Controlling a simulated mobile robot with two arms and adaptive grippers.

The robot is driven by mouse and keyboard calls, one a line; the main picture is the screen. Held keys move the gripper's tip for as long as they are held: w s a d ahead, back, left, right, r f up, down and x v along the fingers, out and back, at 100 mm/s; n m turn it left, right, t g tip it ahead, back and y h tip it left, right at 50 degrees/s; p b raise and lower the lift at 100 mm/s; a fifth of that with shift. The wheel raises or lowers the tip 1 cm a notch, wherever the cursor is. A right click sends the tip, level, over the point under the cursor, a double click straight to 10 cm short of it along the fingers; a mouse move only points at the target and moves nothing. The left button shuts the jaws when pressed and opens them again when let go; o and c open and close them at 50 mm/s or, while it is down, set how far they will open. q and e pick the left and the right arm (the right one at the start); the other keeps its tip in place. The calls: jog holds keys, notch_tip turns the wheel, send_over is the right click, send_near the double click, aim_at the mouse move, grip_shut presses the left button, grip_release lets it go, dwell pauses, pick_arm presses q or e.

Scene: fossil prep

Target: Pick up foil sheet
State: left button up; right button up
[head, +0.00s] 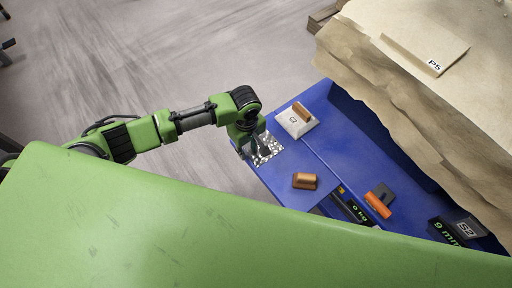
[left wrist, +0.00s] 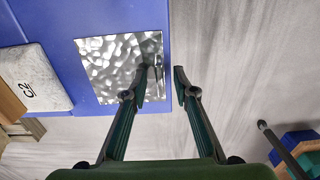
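The foil sheet (head: 271,146) is a shiny, crinkled silver square lying at the left edge of the blue bench. It also shows in the left wrist view (left wrist: 108,68), near the bench's edge. My left gripper (head: 256,150) is over the sheet's outer side in the head view. In the left wrist view my left gripper (left wrist: 163,86) is open and empty between its fingers. One finger overlaps the sheet's right edge in the picture, and the other is past the bench edge, against the floor. I cannot tell whether a finger touches the sheet. My right gripper is not in view.
On the blue bench (head: 322,165) a pale block marked C2 (head: 294,125) carries a copper-brown piece (head: 302,112). Another copper-brown piece (head: 305,181), an orange piece (head: 378,204) and a dark scale (head: 355,211) are nearer. A tan rock slab (head: 420,110) stands at the right.

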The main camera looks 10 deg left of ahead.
pick_arm(q)
grip_shut()
jog(key=shift+r, duration=0.1)
jog(key=shift+r, duration=0.1)
jog(key=shift+r, duration=0.3)
notch_tip(320, 180, up, 2)
jog(key=shift+r, duration=0.15)
jog(key=s+d+r+p, duration=0.1)
jog(key=s+r+p, duration=0.1)
jog(key=s+r, duration=0.8)
jog(key=s, duration=0.4)
